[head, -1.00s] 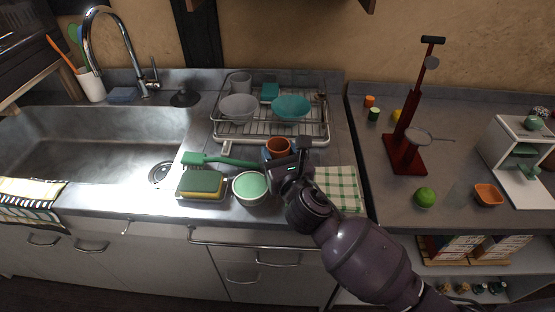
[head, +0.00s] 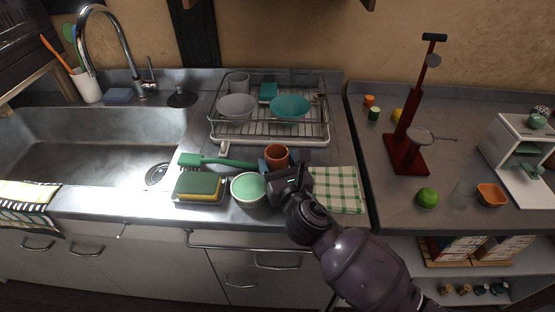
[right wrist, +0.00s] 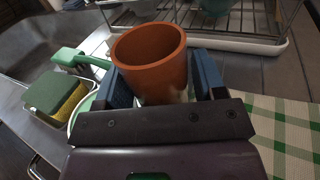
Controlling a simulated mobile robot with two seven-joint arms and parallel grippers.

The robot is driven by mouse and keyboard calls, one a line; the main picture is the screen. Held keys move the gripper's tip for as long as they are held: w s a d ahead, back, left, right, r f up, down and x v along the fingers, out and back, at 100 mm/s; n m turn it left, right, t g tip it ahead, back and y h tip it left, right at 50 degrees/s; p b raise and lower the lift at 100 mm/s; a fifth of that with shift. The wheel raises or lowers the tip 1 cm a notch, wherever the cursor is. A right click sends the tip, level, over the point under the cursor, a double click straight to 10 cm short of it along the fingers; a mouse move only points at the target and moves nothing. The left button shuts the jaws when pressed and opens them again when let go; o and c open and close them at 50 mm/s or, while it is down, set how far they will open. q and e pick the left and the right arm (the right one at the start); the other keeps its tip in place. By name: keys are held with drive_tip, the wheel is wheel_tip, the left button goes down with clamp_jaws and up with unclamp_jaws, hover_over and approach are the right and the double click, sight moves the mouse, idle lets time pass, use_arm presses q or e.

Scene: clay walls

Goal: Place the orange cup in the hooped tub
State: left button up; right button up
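The orange cup (head: 277,155) is upright between the blue fingers of my right gripper (head: 270,165). In the right wrist view the cup (right wrist: 152,65) fills the space between the fingers (right wrist: 165,88), which appear to touch it on both sides. Its base is hidden by the gripper, so its height above the counter is unclear. A round, pale tub with a green inside (head: 248,188) stands on the counter just left of my gripper. Hoops on it are too small to make out. In the right wrist view it is mostly hidden behind the gripper. My left gripper is not in view.
A green-and-yellow sponge (head: 198,187) and a green brush (head: 215,161) lie left of the tub. The dish rack (head: 222,143) with bowls stands behind. A checked cloth (head: 340,190) lies to the right. The sink (head: 90,140) is at far left.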

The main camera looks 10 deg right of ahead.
drive_tip(key=shift+o, duration=1)
drive_tip(key=shift+w, duration=0.1)
drive_tip(key=shift+r, duration=0.2)
